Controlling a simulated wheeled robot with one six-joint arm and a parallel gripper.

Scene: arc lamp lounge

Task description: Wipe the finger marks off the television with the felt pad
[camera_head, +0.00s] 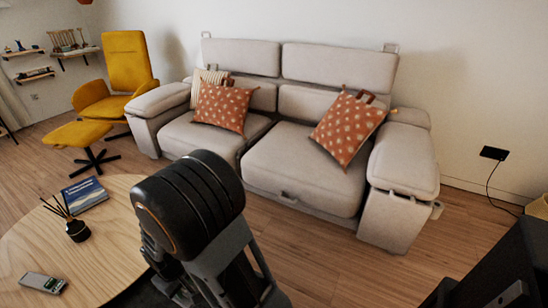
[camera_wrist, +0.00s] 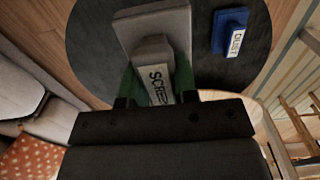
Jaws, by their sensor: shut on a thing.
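In the wrist view, a grey pad (camera_wrist: 143,23) has a raised grey grip with a white label that reads "SCREE", its end cut off. My gripper (camera_wrist: 158,86) is shut on this grip, with a green finger face on each side. The pad is over a dark round top (camera_wrist: 95,45); I cannot tell whether it touches it. In the head view my arm fills the lower middle and hides the gripper. No television screen or finger marks can be made out.
A blue block (camera_wrist: 231,32) labelled "DUST" sits right of the pad. A wooden round table (camera_head: 110,225) holds a book (camera_head: 84,194), reed diffuser (camera_head: 77,230) and grey device (camera_head: 43,283). A sofa (camera_head: 300,175) stands behind. A black object (camera_head: 490,265), identity unclear, is at lower right.

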